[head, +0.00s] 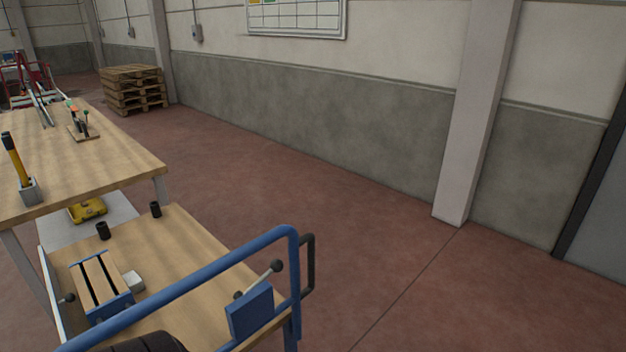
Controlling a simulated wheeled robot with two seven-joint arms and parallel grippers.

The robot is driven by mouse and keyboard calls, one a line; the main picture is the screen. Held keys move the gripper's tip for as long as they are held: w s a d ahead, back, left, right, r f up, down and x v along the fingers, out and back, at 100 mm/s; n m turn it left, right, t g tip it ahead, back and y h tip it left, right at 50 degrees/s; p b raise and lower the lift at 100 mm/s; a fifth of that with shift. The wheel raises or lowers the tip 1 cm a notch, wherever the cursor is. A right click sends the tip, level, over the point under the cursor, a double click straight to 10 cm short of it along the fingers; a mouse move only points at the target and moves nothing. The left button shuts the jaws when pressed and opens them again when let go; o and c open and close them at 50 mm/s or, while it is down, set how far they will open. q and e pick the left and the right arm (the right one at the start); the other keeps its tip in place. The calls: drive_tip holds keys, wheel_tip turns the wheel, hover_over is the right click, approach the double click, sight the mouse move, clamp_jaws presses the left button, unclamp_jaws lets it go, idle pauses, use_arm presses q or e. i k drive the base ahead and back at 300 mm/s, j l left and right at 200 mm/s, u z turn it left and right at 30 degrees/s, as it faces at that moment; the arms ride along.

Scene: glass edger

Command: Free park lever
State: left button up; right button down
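A lever with a grey rod and a dark ball knob (276,266) rises at a slant to the upper right from a blue box (250,314). The box is mounted by the blue tube handle (200,276) of a cart with a wooden top (185,250). A small dark knob (239,295) shows at the rod's lower end. A black loop (309,265) stands just right of the handle's upright. Neither of my grippers is in view.
A vise-like fixture with a blue end (103,305), a white block (133,281) and black cylinders (103,231) are on the cart. A workbench (90,150) stands behind it at left. Pallets (133,90) are stacked by the wall. Open red floor (340,220) lies to the right.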

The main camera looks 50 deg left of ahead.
sight(276, 265)
drive_tip(key=i+z, duration=0.15)
drive_tip(key=i, duration=0.75)
drive_tip(key=i+j+z, duration=0.1)
drive_tip(key=i, duration=0.8)
drive_tip(key=i+u, duration=0.1)
drive_tip(key=u, duration=4.35)
